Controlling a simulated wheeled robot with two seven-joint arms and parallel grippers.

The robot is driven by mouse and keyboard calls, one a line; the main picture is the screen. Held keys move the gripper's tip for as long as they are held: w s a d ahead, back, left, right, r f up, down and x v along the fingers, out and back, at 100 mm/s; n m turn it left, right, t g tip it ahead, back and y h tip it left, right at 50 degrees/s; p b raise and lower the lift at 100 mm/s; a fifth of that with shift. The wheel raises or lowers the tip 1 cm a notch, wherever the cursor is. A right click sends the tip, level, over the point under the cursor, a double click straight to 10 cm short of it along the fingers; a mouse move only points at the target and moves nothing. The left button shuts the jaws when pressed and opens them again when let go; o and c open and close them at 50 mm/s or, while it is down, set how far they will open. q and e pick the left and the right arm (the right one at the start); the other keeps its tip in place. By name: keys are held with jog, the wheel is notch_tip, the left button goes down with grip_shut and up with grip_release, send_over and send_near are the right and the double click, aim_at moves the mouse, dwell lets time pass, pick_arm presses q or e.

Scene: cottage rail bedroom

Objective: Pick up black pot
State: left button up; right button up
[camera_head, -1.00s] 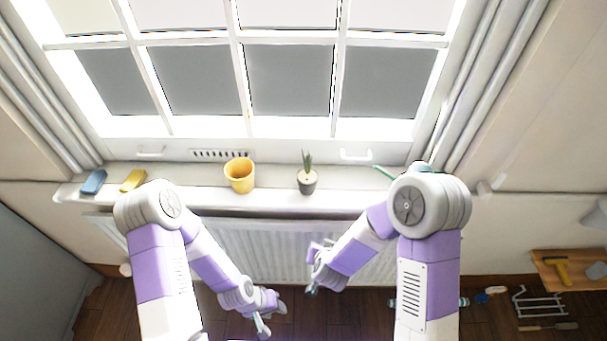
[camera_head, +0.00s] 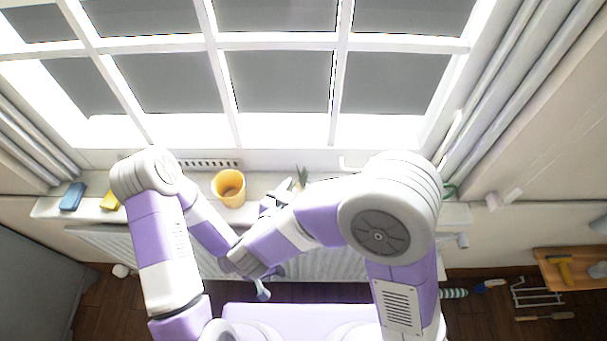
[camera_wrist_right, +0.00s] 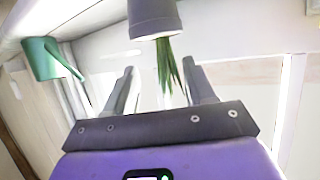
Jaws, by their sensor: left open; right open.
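The black pot (camera_wrist_right: 154,18) shows dark grey at the top of the right wrist view, upside down there, with its green plant (camera_wrist_right: 168,65) hanging between the fingers. In the head view the plant's leaves (camera_head: 302,175) show on the windowsill, but my right arm mostly hides the pot. My right gripper (camera_head: 277,196) is open at the sill, just left of the plant; its two spread fingers also show in the right wrist view (camera_wrist_right: 162,84). The pot is beyond the fingertips, not clearly between them. My left gripper (camera_head: 263,288) is low in front of the radiator, partly hidden by my right arm.
A yellow pot (camera_head: 229,189) stands on the windowsill (camera_head: 170,205) left of my right gripper. A blue block (camera_head: 72,196) and a yellow block (camera_head: 109,200) lie at the sill's left end. A green watering can (camera_wrist_right: 44,59) is at its other end. The window rises behind.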

aim_at(302, 183)
jog(key=shift+w+d+f, duration=0.15)
jog(key=shift+w, duration=0.25)
jog(key=shift+w+d+f+b, duration=0.25)
jog(key=shift+w+f+b, duration=0.05)
jog(key=shift+w+b, duration=0.15)
jog(key=x, duration=0.2)
jog(key=b+x, duration=0.1)
jog(key=x, duration=0.1)
jog(key=shift+a, duration=0.3)
jog(key=shift+w+d+f, duration=0.1)
jog(key=shift+w+d, duration=0.05)
jog(key=shift+w, duration=0.25)
grip_shut()
